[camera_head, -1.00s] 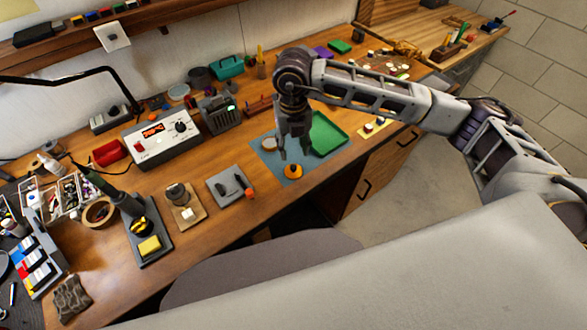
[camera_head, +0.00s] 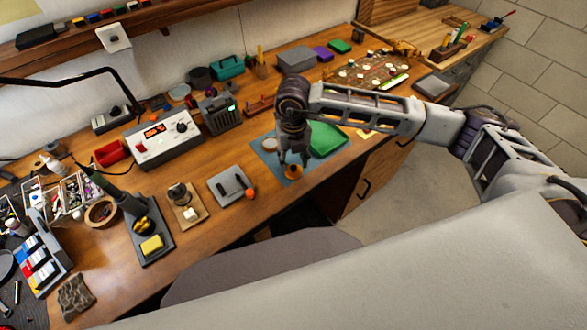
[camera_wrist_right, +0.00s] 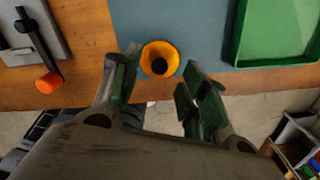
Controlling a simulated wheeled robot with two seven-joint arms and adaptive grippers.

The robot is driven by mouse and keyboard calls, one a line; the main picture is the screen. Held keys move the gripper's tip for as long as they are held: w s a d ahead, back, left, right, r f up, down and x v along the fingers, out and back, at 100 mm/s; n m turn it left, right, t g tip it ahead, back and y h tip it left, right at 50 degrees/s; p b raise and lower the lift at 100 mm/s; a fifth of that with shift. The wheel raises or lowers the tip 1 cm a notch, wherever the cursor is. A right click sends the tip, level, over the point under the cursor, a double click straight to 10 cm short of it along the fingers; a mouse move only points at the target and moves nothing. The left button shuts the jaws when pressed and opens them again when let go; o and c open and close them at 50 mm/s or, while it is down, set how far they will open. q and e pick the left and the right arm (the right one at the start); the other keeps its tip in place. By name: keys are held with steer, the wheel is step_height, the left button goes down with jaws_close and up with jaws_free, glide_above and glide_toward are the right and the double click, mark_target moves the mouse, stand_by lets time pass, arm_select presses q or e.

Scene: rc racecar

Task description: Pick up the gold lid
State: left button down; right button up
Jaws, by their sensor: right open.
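A round gold-orange piece with a dark centre, which looks like the gold lid (camera_head: 293,171), sits near the front edge of the blue mat (camera_head: 267,160). In the right wrist view the gold lid (camera_wrist_right: 158,47) lies just ahead of and between the two fingers. My right gripper (camera_head: 293,160) is open and empty, pointing down close above the lid; its fingertips also show in the right wrist view (camera_wrist_right: 160,68). Contact with the lid cannot be made out. My left gripper is not in view.
A green tray (camera_head: 327,139) lies on the mat just right of the lid. A grey plate with an orange-tipped tool (camera_wrist_right: 49,82) is to the left. The bench's front edge (camera_wrist_right: 70,98) is close below the mat, with open floor beyond.

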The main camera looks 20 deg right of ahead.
mark_target(294, 167)
steer(key=shift+f+p, duration=0.35)
steer(key=shift+f, duration=1.3)
steer(key=shift+s, duration=0.1)
steer(key=c, duration=0.9)
